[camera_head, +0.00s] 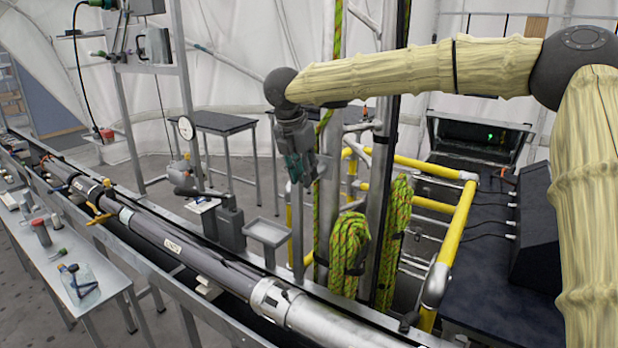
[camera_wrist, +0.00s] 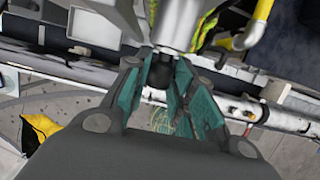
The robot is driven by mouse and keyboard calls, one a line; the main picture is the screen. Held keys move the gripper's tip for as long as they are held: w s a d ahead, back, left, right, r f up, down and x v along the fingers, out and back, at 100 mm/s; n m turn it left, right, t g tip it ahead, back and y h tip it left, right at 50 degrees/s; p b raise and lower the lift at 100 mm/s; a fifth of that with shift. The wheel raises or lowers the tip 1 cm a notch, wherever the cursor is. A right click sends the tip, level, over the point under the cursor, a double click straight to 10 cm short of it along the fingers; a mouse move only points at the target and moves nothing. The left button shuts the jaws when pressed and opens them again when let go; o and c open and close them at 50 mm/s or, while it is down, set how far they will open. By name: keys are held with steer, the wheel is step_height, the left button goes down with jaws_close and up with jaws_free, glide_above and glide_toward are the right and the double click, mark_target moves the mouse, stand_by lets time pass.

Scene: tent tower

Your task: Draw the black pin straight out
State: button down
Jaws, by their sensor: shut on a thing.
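My gripper (camera_head: 298,172) hangs downward in front of the upright metal poles in the head view. In the wrist view its teal-padded fingers (camera_wrist: 166,66) are closed around a dark round end, which looks like the black pin (camera_wrist: 160,75). The dark end sits between the pads, right against a pale grey metal cylinder (camera_wrist: 178,25). How far the pin reaches into the metal cannot be seen. In the head view the fingers hide the pin.
A long grey tube (camera_head: 170,238) runs diagonally across the front. Coiled green and orange ropes (camera_head: 349,250) hang beside the poles (camera_head: 383,200). Yellow railings (camera_head: 455,232) and a dark bench (camera_head: 480,285) stand at right. A side table (camera_head: 75,270) holds small items at left.

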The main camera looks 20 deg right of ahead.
steer(key=shift+s+r, duration=0.1)
steer(key=shift+r, duration=0.05)
steer(key=shift+a, duration=0.1)
stand_by(0.4)
steer(key=shift+s+a, duration=0.75)
steer(key=shift+a, duration=0.15)
steer(key=shift+s+a, duration=0.15)
steer(key=shift+a, duration=0.05)
steer(key=shift+s+a+b, duration=0.35)
steer(key=shift+s+a, duration=0.1)
steer(key=shift+a, duration=0.1)
steer(key=shift+s+a, duration=0.15)
steer(key=shift+s+a, duration=0.3)
steer(key=shift+a, duration=0.15)
